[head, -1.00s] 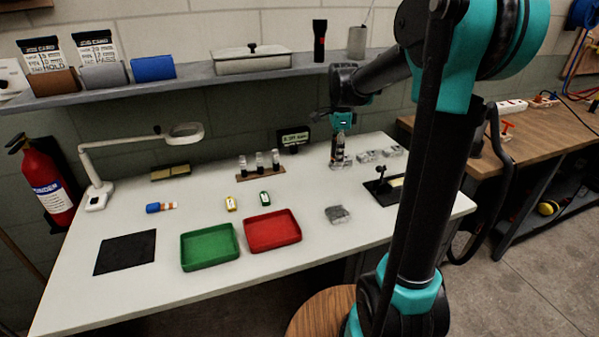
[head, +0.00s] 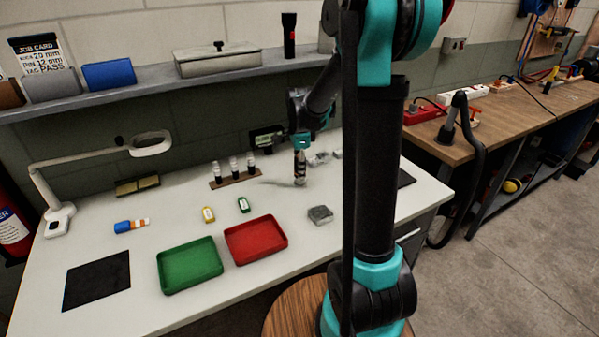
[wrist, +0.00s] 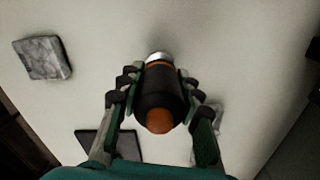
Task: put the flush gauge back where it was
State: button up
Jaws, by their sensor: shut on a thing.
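My gripper (wrist: 160,100) is shut around the flush gauge (wrist: 158,92), a black cylinder with an orange end, an orange band and a silver tip. The orange end faces the wrist camera. In the head view the gauge (head: 300,168) hangs roughly upright below my gripper (head: 301,150), over the white table (head: 215,290), right of the vial rack (head: 236,181). I cannot tell whether its lower tip touches the table.
A grey block (head: 320,214) lies in front of the gauge, and grey pieces (head: 318,159) lie behind it. A small display (head: 266,140) stands at the back. Red (head: 256,240) and green (head: 190,265) trays are front left. A dark pad (head: 404,178) lies right, partly behind my arm.

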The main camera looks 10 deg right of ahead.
jog(key=shift+f, duration=0.5)
jog(key=o, duration=1.1)
jog(key=shift+f, duration=0.1)
jog(key=shift+o, duration=0.2)
notch_tip(320, 180, up, 12)
jog(key=shift+r, duration=0.15)
